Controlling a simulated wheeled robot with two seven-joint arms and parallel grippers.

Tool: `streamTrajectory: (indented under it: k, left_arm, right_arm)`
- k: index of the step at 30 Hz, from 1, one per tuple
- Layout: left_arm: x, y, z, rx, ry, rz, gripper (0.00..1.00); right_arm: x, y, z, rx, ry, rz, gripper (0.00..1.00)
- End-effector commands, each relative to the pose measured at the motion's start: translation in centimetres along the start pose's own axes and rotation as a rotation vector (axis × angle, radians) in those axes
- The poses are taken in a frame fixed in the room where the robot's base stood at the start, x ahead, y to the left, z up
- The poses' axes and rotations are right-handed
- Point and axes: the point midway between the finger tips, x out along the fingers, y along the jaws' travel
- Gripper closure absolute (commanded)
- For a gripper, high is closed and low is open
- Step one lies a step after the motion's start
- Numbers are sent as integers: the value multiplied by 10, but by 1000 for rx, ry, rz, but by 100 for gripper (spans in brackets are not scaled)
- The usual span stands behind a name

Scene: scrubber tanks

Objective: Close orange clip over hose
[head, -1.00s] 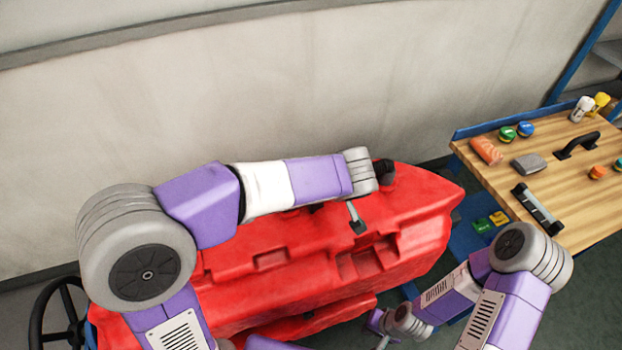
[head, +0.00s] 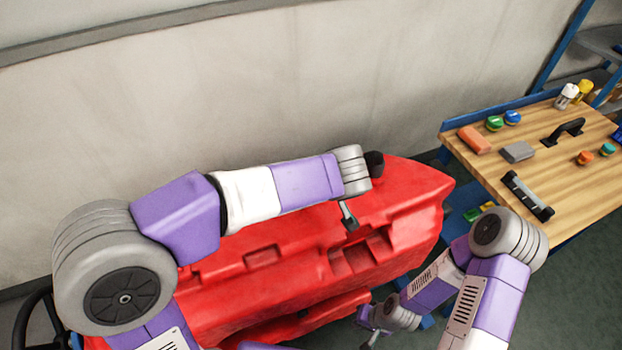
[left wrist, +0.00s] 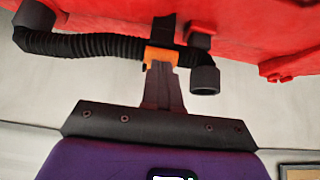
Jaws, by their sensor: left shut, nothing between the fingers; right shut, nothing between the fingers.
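A small orange clip (left wrist: 160,55) shows in the left wrist view at the black ribbed hose (left wrist: 95,46), under the red tank (left wrist: 110,14). I cannot tell whether the clip is fully closed around the hose. My left gripper (left wrist: 162,72) is shut and empty, its fingertips right at the clip's lower edge, touching or nearly so. In the head view the left gripper (head: 349,217) points down over the red tank (head: 290,260); clip and hose are hidden there. My right gripper (head: 370,340) is shut and empty, low in front of the tank.
A black pipe end (left wrist: 204,80) hangs right beside the left fingers, and a black elbow (left wrist: 34,16) is at the hose's left end. A wooden-topped workbench (head: 560,190) with small items stands at the right. A pale wall (head: 200,100) rises behind the tank.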

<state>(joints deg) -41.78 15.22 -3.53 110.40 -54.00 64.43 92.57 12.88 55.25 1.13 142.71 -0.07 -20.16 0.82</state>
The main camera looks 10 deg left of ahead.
Motion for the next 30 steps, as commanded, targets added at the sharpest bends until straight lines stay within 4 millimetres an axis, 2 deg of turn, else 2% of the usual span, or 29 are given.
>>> streamTrajectory:
  k: [8, 11, 15, 24, 30]
  left_arm:
    - [-10, 1, -4, 1, 0, 1, 100]
    - [-21, 2, -6, 2, 0, 3, 100]
    - [-50, 6, -10, 6, 2, 8, 100]
    - [-115, 5, -10, 5, 1, 7, 100]
    - [-138, 5, -11, 5, 1, 5, 100]
  right_arm:
    - [-4, -2, 0, 0, 0, 0, 100]
    - [-8, -3, 0, 0, 0, 0, 100]
    - [-19, -7, 1, 0, 0, 0, 100]
    - [-28, -11, 1, 0, 0, 0, 100]
    - [-32, -12, 1, 0, 0, 0, 100]
